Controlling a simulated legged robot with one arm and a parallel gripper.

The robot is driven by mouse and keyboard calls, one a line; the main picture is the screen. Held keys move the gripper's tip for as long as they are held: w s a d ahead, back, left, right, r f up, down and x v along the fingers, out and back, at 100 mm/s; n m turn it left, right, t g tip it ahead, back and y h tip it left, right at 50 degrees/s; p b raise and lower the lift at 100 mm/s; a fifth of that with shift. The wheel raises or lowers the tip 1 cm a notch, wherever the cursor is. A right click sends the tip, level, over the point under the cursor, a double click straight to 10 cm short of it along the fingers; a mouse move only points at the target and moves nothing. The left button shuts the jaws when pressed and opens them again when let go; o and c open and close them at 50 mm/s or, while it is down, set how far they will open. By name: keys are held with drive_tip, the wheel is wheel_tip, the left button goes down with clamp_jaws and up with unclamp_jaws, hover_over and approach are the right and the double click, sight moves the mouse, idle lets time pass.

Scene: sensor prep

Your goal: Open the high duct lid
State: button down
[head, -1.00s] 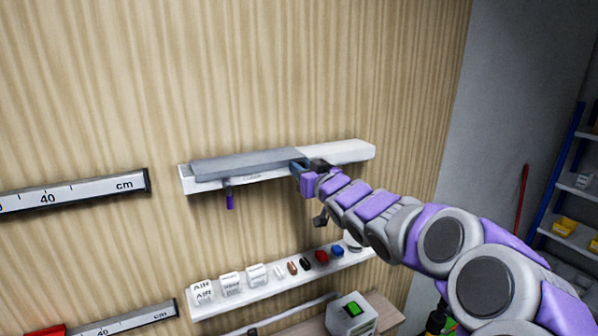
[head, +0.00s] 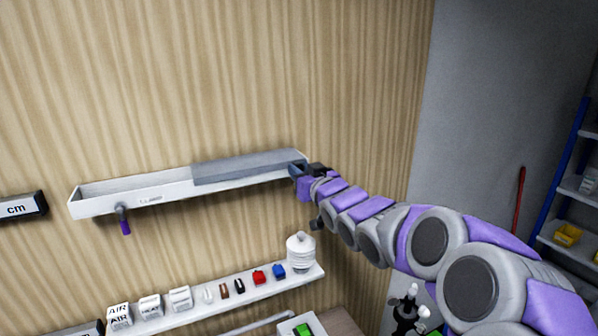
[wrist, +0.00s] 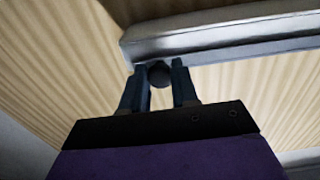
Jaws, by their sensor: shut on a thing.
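The high duct is a long white box (head: 100,207) on the wooden wall, with its left half open at the top. Its grey lid (head: 240,167) lies over the right half. My gripper (head: 298,169) is at the right end of the lid. In the wrist view, the fingers of my gripper (wrist: 158,88) are on either side of a dark round knob (wrist: 158,74), shut on it. The underside of the duct or lid (wrist: 215,35) shows above the fingers. The knob is hidden by my gripper in the head view.
A small purple-tipped handle (head: 124,222) hangs below the duct's left part. A lower white shelf (head: 205,311) holds labelled blocks, small coloured parts and a white ribbed insulator (head: 301,252). A grey wall (head: 490,100) and blue-posted shelving (head: 570,150) stand at the right.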

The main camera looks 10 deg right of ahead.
drive_tip(key=shift+d, duration=0.35)
drive_tip(key=shift+s+a+r, duration=0.1)
drive_tip(key=shift+a, duration=0.7)
drive_tip(key=c, duration=1.2)
unclamp_jaws()
drive_tip(key=shift+a, duration=0.1)
drive_tip(key=shift+c, duration=0.2)
drive_tip(key=shift+o, duration=1.9)
drive_tip(key=shift+w+d, duration=0.2)
drive_tip(key=shift+d, duration=0.15)
drive_tip(key=shift+s+d, duration=0.2)
drive_tip(key=shift+d, duration=0.15)
drive_tip(key=b+v, duration=0.3)
drive_tip(key=v, duration=1.4)
